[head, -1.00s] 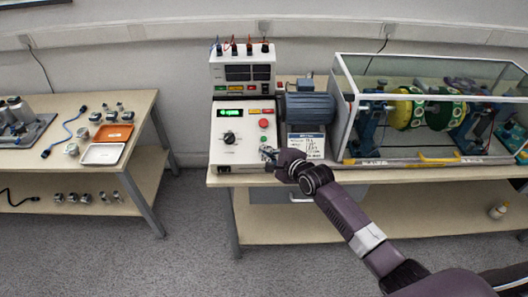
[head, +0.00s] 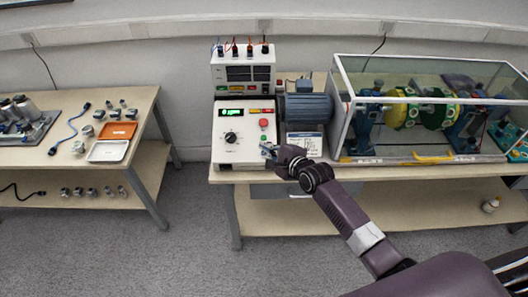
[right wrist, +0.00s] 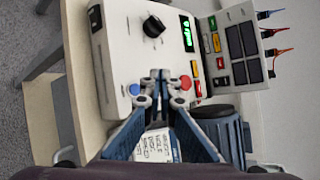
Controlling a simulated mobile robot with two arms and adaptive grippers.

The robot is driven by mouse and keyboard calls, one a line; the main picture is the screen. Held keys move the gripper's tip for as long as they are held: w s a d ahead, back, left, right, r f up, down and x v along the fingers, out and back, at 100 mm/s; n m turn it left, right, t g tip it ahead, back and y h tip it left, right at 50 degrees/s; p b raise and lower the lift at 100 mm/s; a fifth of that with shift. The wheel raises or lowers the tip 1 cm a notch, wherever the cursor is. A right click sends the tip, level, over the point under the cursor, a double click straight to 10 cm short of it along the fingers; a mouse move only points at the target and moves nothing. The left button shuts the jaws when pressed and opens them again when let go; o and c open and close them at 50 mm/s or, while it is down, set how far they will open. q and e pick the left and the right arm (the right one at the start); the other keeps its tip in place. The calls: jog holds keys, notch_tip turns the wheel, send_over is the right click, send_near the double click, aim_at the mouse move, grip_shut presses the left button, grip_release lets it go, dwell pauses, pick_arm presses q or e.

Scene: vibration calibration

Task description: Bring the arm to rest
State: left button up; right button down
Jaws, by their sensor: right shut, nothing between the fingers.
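My right gripper (head: 268,150) is shut and empty. In the head view its fingertips are at the lower right of the front of the white control box (head: 231,152). I cannot tell whether the tips touch the panel. The box's small green display (head: 231,113) is lit. My right arm reaches in from the lower right of the head view. My left gripper does not show.
A blue motor (head: 308,107) and a glass-walled case (head: 345,135) with a rotor rig stand right of the box on the bench. A side table (head: 60,155) at left holds an orange tray (head: 117,131) and a white tray (head: 108,151). Floor between the tables is clear.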

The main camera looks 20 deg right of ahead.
dwell(0.3)
jog(key=s+a+f+n+g, duration=0.25)
jog(key=s+n, duration=0.35)
jog(key=s, duration=0.4)
jog(key=s+a+f+n+g, duration=0.25)
jog(key=s+n, duration=0.35)
jog(key=s, duration=0.3)
jog(key=s+d+r+n+g+h, duration=0.1)
jog(key=s+d+n+g+h, duration=0.3)
jog(key=s, duration=0.6)
jog(key=s+d+r+n+y, duration=0.1)
jog(key=s+r+n, duration=0.1)
jog(key=s+n, duration=0.6)
jog(key=s+f+m+g+b, duration=0.1)
jog(key=s+f+b, duration=0.1)
jog(key=f, duration=1.4)
jog(key=s+f+g+b, duration=0.1)
jog(key=s+f+b, duration=0.2)
jog(key=f, duration=1.3)
jog(key=s+d+f+b, duration=0.1)
jog(key=s+f, duration=0.7)
jog(key=f, duration=0.1)
jog(key=s+d+f+b, duration=0.2)
jog(key=s+f, duration=0.6)
jog(key=f, duration=0.2)
jog(key=shift+s+d+f+g, duration=0.15)
jog(key=shift+s+d+g, duration=0.15)
jog(key=shift+g, duration=0.1)
